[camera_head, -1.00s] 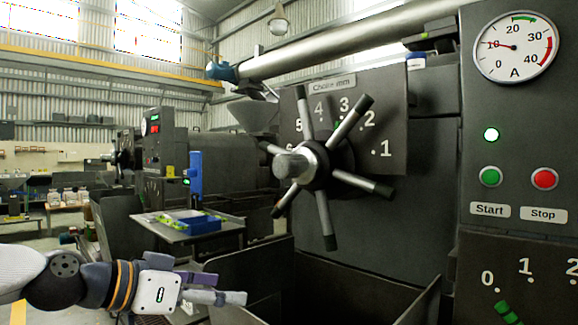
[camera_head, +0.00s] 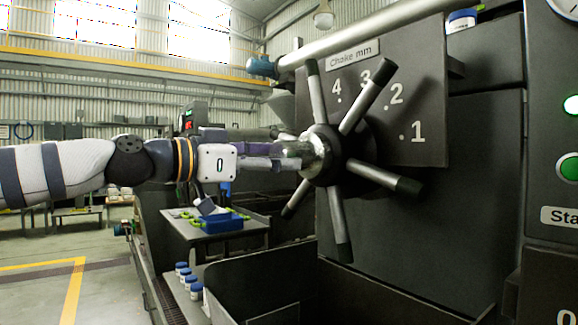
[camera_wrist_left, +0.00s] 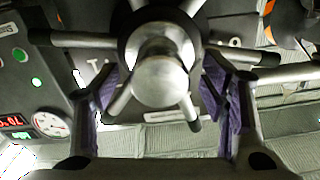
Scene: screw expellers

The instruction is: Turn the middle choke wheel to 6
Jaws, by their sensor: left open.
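The choke wheel is a dark hub with several grey spokes with black tips and a silver centre knob. In the head view the wheel (camera_head: 330,160) stands in front of a dark plate (camera_head: 430,149) labelled "Choke mm". Numbers 1 to 4 show; any others are hidden. My left gripper (camera_head: 288,149) is level with the knob at its left side, its fingertips overlapping the knob. In the left wrist view, its purple-padded fingers are open on either side of the knob (camera_wrist_left: 160,82), with spokes close by. I cannot tell if they touch. My right gripper is not in view.
A dark open trough (camera_head: 275,316) lies below the wheel. A small table (camera_head: 190,232) with a blue tray (camera_head: 221,223) and several white-and-blue jars stand left of it. A control panel with a green button (camera_head: 569,168) is at the right edge.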

